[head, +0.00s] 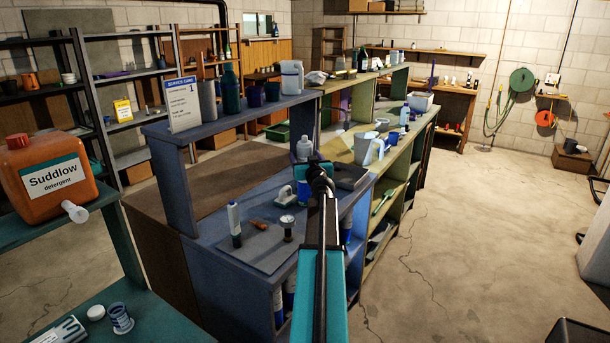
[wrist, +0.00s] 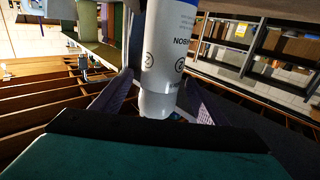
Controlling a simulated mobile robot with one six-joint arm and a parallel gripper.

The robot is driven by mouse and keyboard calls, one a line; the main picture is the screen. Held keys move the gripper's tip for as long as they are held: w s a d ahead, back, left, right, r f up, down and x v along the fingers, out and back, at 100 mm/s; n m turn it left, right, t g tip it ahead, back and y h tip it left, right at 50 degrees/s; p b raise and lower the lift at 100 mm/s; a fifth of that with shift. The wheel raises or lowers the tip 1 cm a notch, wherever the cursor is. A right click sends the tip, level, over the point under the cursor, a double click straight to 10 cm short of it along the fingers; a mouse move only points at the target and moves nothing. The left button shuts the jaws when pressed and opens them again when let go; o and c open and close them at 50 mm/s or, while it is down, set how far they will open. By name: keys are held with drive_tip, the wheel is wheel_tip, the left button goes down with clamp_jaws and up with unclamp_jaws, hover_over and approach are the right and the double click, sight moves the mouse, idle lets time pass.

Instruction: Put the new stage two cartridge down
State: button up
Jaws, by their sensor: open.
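In the wrist view a white cartridge (wrist: 170,50) with a "2" mark, part of the word "carbon" and a blue band fills the space in front of my gripper (wrist: 158,92). Its narrower end is close to the palm, between the two fingers. The jaws are open, with a finger on either side of it. Whether either finger touches it, and what bears its far end, I cannot tell. In the head view my arm reaches over the blue bench (head: 265,190) and hides the spot. Another white and dark cartridge (head: 234,224) stands upright on a grey mat (head: 262,251).
On the bench are a pressure gauge (head: 287,228), a white bottle (head: 303,149) and a white pitcher (head: 368,149). A raised shelf (head: 222,117) holds a sign card (head: 182,103). An orange detergent jug (head: 47,178) stands at left.

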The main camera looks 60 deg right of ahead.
drive_tip(key=shift+p+x, duration=1.25)
drive_tip(key=shift+x, duration=1.35)
clamp_jaws()
drive_tip(key=shift+r, duration=1.65)
drive_tip(key=b+v, duration=0.2)
drive_tip(key=v, duration=0.6)
drive_tip(key=s+d+r+b+v, duration=0.1)
drive_tip(key=b+v, duration=0.2)
drive_tip(key=v, duration=0.5)
drive_tip(key=shift+s+d+r, duration=0.3)
drive_tip(key=shift+d+r, duration=0.05)
